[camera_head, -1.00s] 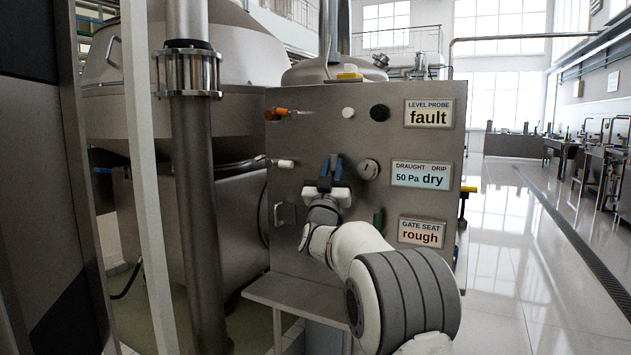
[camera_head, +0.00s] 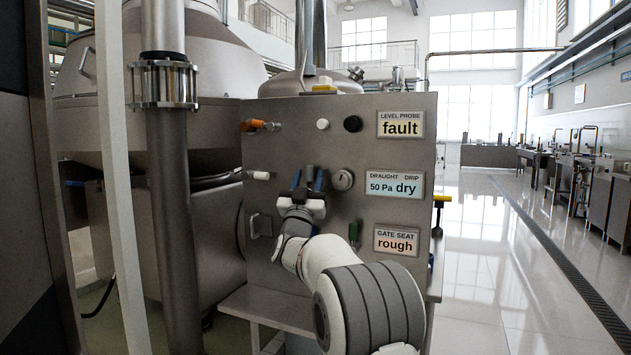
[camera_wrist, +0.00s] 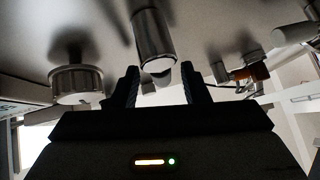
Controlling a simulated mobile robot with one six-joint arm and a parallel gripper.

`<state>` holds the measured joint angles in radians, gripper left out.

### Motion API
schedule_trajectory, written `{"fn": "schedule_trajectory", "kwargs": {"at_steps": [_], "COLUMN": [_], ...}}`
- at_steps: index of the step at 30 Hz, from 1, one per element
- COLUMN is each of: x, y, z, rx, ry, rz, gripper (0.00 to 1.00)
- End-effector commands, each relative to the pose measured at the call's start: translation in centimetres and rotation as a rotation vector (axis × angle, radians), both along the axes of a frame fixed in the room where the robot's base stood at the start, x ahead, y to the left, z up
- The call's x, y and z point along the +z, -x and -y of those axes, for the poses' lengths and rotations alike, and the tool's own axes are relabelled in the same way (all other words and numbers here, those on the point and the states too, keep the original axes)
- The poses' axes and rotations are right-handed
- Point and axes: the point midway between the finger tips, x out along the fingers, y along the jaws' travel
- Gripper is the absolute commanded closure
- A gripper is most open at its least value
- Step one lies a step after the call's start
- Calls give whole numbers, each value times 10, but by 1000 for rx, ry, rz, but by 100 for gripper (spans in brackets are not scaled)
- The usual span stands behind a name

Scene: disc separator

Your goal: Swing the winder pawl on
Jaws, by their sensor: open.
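My gripper (camera_head: 308,180) is in front of the steel panel (camera_head: 290,145), left of the round silver dial (camera_head: 342,180). In the wrist view its two dark fingers (camera_wrist: 160,92) stand apart, with nothing gripped between them. A shiny metal cylinder (camera_wrist: 152,35) shows just beyond the fingertips, roughly centred between them. I cannot tell if it touches them. No label names the winder pawl, and I cannot tell which fitting it is. In the head view the gripper hides the cylinder.
The panel also bears an orange-handled lever (camera_head: 252,126), a white knob (camera_head: 322,124), a black knob (camera_head: 353,124), a white-tipped lever (camera_head: 259,175) and a green handle (camera_head: 353,232). A label reads fault (camera_head: 401,124). A steel ledge (camera_head: 262,308) projects below. Open floor lies right.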

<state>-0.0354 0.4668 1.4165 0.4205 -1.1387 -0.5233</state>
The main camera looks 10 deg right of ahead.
Motion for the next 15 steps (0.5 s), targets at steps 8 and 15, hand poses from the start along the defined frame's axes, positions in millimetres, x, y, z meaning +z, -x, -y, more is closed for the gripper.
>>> {"fn": "schedule_trajectory", "kwargs": {"at_steps": [8, 15], "x": [-5, -30], "y": [6, 31], "z": [-4, -17], "rx": [1, 2], "ry": [0, 0], "rz": [-1, -2], "gripper": [59, 59]}}
